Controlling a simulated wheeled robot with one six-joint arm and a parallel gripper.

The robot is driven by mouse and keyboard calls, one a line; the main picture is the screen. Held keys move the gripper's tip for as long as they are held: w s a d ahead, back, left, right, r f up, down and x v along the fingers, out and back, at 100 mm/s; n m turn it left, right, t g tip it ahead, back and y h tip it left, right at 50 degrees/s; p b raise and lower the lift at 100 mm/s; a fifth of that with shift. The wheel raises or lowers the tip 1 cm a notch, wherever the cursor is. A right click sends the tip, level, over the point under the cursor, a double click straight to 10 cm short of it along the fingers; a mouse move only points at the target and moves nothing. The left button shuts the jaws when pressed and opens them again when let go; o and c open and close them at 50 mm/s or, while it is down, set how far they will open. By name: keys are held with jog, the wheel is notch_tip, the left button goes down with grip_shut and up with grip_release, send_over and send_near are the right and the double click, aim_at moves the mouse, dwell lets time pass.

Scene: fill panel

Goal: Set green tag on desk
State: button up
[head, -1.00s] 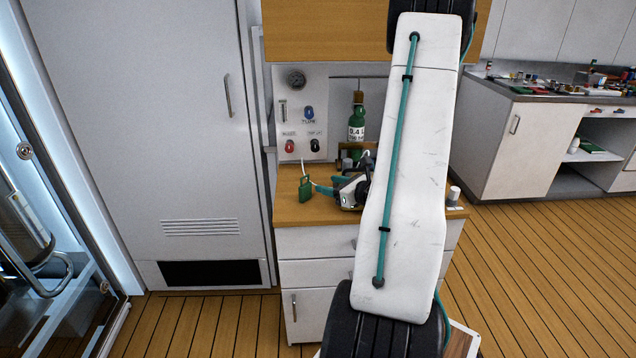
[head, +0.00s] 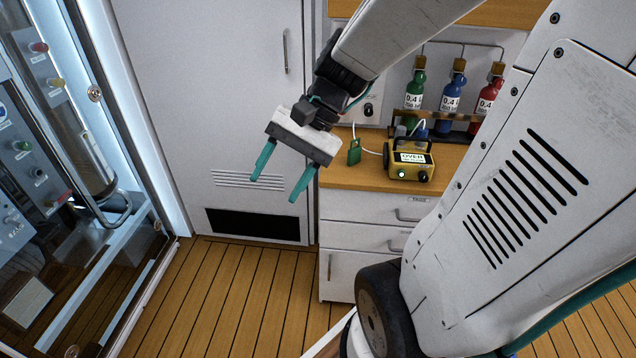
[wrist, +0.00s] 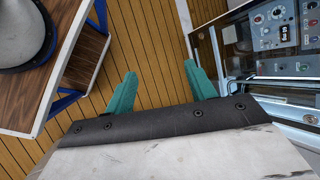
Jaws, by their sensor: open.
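The green tag (head: 354,151) is upright at the left part of the wooden desk top (head: 345,180) in the head view, with a white cord rising from it. Its lower edge appears to touch the desk; I cannot tell whether the cord also supports it. My gripper (head: 272,190) is open and empty, left of the desk and apart from the tag, in front of the white cabinet door. In the wrist view its two teal fingers (wrist: 160,72) are spread over the plank floor, with nothing between them. The tag is not in the wrist view.
A yellow meter (head: 408,160) reading "OVER" stands right of the tag. Green (head: 417,90), blue (head: 452,92) and red (head: 488,97) bottles are racked behind. A glass-fronted cabinet (head: 95,95) is at left. The floor (head: 235,290) before the desk is clear.

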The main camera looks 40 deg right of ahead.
jog(key=s+r+n+h, duration=0.3)
jog(key=s+n+h, duration=0.4)
jog(key=s+n, duration=0.2)
jog(key=shift+r+n+h, duration=0.3)
jog(key=shift+s, duration=0.1)
dwell(0.5)
